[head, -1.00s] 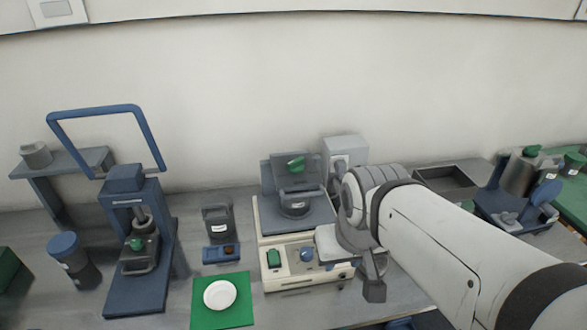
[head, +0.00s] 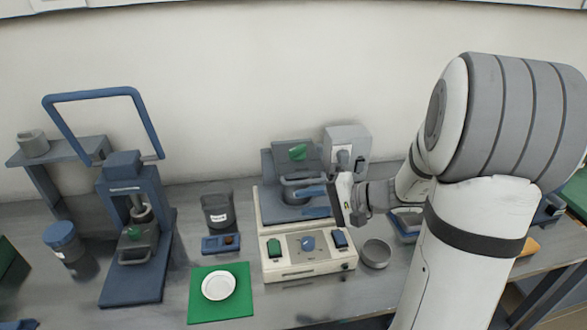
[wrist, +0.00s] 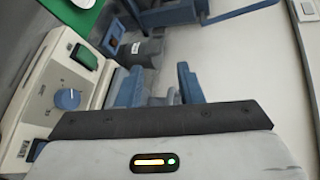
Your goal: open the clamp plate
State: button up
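The cream machine (head: 275,228) stands mid-bench, with a blue-grey deck carrying a dark round part (head: 290,188). A dark plate with a green knob (head: 298,152) stands tilted up at the back of this deck; I take it as the clamp plate. My gripper (head: 312,201) points left, just in front of the round part, with its two blue fingers apart and nothing visibly held. In the wrist view the open fingers (wrist: 158,86) also show a gap; the plate cannot be made out there. The fingers partly hide the round part.
The machine's front has a green switch (head: 274,247) and blue knob (head: 308,243). A grey cup (head: 376,252) stands to its right and a grey box (head: 348,143) behind. Left are a dark jar (head: 217,210), a white dish (head: 218,286) on a green mat, and a blue press (head: 135,285).

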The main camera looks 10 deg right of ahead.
aim_at(308, 183)
jog(key=w+d+f+m+t, duration=0.2)
jog(key=w+d+m+t, duration=0.1)
jog(key=w+d+t, duration=0.3)
jog(key=shift+g+h, duration=0.3)
jog(key=shift+g, duration=0.3)
jog(key=p+x, duration=0.1)
jog(key=x, duration=0.6)
jog(key=shift+d+p, duration=0.1)
jog(key=shift+p, duration=0.2)
jog(key=shift+c, duration=0.5)
